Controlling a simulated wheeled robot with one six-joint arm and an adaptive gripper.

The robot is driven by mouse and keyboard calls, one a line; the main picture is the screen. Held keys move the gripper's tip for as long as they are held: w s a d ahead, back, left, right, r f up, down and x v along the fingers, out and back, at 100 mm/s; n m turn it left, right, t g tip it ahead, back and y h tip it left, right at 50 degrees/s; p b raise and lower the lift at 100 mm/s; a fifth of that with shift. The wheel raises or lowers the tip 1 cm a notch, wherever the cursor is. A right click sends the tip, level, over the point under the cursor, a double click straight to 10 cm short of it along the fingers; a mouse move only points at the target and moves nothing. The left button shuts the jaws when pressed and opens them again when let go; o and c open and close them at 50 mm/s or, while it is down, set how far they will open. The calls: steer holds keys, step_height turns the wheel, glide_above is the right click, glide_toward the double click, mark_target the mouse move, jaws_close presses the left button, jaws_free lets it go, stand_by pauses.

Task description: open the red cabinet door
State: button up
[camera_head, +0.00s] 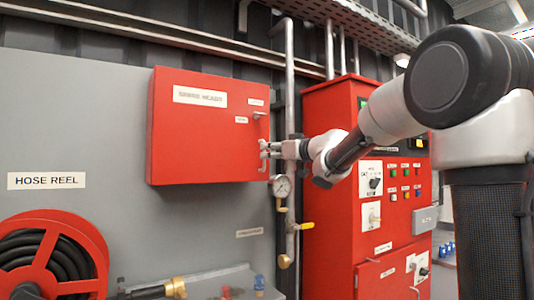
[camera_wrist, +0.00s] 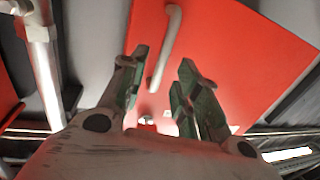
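The red cabinet (camera_head: 205,135) is a box on the grey wall with a white label on its front. Its door looks shut. In the wrist view the red door (camera_wrist: 235,45) fills the upper part, with a pale bar handle (camera_wrist: 166,45) on it. My gripper (camera_wrist: 160,85) is open, and the lower end of the handle shows between its two fingertips. I cannot tell whether the fingers touch it. In the head view my gripper (camera_head: 267,152) is at the cabinet's right edge, reaching in from the right, and its fingers are small there.
A vertical pipe (camera_head: 290,75) runs just right of the cabinet, with a gauge (camera_head: 282,186) and a yellow-handled valve (camera_head: 303,226) below. A red control panel (camera_head: 335,110) stands behind my arm. A hose reel (camera_head: 85,235) is at lower left. The wall front left of the cabinet is clear.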

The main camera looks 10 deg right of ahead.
steer(key=x, duration=0.2)
steer(key=shift+w+a, duration=0.1)
steer(key=shift+w, duration=0.15)
steer(key=shift+c, duration=0.2)
jaws_close()
steer(key=shift+s, duration=0.1)
